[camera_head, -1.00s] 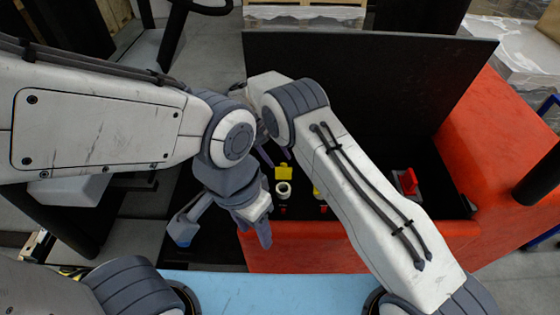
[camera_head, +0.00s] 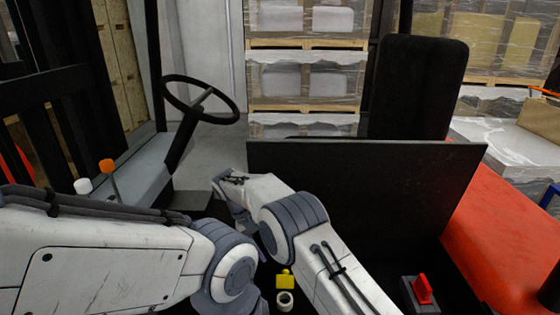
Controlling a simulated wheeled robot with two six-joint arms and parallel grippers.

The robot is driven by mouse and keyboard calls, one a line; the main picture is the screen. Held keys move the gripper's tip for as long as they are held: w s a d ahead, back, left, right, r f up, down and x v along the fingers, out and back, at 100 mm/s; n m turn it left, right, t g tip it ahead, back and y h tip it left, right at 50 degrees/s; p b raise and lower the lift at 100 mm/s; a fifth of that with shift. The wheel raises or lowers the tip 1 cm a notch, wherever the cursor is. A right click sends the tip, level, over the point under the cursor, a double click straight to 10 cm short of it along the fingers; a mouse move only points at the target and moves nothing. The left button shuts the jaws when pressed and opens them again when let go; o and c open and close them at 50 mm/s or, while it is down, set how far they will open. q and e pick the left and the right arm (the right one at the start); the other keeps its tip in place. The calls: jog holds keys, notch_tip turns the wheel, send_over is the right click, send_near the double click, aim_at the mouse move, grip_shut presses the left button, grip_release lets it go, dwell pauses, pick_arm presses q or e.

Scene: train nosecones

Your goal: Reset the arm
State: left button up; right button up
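My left arm (camera_head: 110,262) comes in from the left, and its gripper is below the picture's lower edge. My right arm (camera_head: 305,245) reaches up from the lower right, bends at a grey joint and points to the upper left. Its far end (camera_head: 232,183) shows small dark parts near the vehicle floor, but I cannot make out the fingers or whether they are open. The two arms are close together at the lower middle.
A black upright panel (camera_head: 365,190) stands behind my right arm. A red switch (camera_head: 422,289), a yellow part (camera_head: 285,279) and a white ring (camera_head: 285,300) sit low in front. A steering wheel (camera_head: 200,100), black seat (camera_head: 418,85) and red body (camera_head: 515,235) surround them.

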jog(key=s+d+r+n+y, duration=0.1)
jog(key=s+r+n+y, duration=0.2)
jog(key=s+r, duration=1.2)
jog(key=s+d+y, duration=0.1)
jog(key=s+d, duration=0.1)
jog(key=s, duration=0.4)
jog(key=s+d+f+n+y, duration=0.1)
jog(key=s+d, duration=0.2)
jog(key=s, duration=0.3)
jog(key=s+d+f+t+y, duration=0.1)
jog(key=s+d, duration=0.2)
jog(key=s, duration=0.3)
jog(key=shift+s, duration=0.4)
